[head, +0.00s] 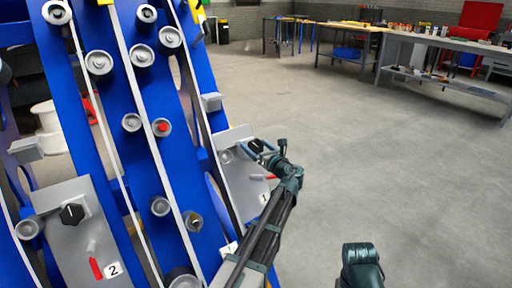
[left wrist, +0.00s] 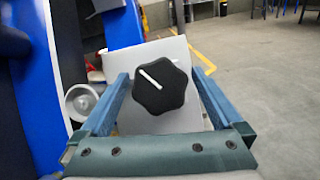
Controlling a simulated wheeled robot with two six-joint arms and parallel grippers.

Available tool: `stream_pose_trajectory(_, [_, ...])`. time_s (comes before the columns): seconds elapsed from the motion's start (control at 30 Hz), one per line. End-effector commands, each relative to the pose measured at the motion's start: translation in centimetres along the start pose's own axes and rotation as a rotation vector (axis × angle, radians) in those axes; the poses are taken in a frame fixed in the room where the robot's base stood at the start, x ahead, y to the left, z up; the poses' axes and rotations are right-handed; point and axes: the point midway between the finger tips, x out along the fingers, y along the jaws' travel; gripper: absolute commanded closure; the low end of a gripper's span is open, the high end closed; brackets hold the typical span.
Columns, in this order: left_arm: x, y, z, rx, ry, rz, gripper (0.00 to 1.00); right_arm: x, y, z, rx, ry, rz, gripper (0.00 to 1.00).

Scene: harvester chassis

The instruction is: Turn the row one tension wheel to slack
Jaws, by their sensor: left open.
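The row one tension wheel is a black lobed knob (head: 256,145) on a grey plate (head: 240,190) labelled 1, right of the blue chassis. In the left wrist view the knob (left wrist: 161,87) shows a white pointer line slanting to the upper left. My left gripper (head: 258,151) is at the knob. In the left wrist view its open fingers (left wrist: 159,76) stand on either side of the knob, with gaps visible. A red mark and a grey mark lie on the plate below the knob, partly near my arm.
A second black knob (head: 72,214) sits on a plate labelled 2 (head: 85,250) at lower left. Grey rollers line the blue chassis (head: 130,90). Open floor (head: 400,180) lies to the right, with workbenches (head: 450,45) at the back.

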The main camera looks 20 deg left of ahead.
Motion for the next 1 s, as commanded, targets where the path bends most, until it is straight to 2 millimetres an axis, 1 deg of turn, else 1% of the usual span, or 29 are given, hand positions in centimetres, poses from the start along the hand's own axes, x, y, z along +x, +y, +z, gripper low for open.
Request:
stream_pose_trajectory(0.23, [0.06, 0.02, 0.0, 0.0, 0.0, 0.0, 0.0, 0.0, 0.0, 0.0, 0.0, 0.0, 0.0, 0.5])
stream_pose_trajectory(0.27, [0.05, 0.02, 0.0, 0.0, 0.0, 0.0, 0.04, 0.0, 0.0, 0.0, 0.0, 0.0, 0.0, 0.5])
stream_pose_trajectory(0.4, [0.05, 0.02, 0.0, 0.0, 0.0, 0.0, 0.29, 0.0, 0.0, 0.0, 0.0, 0.0, 0.0, 0.5])
stream_pose_trajectory(0.67, [0.04, 0.02, 0.0, 0.0, 0.0, 0.0, 0.76, 0.0, 0.0, 0.0, 0.0, 0.0, 0.0, 0.5])
stream_pose_trajectory(0.7, [0.03, 0.02, 0.0, 0.0, 0.0, 0.0, 0.83, 0.0, 0.0, 0.0, 0.0, 0.0, 0.0, 0.5])
stream_pose_trajectory(1.0, [0.08, -0.06, 0.04, -0.039, 0.001, 0.023, 0.83, -0.01, 0.0, 0.0, 0.0, 0.0, 0.0, 0.5])
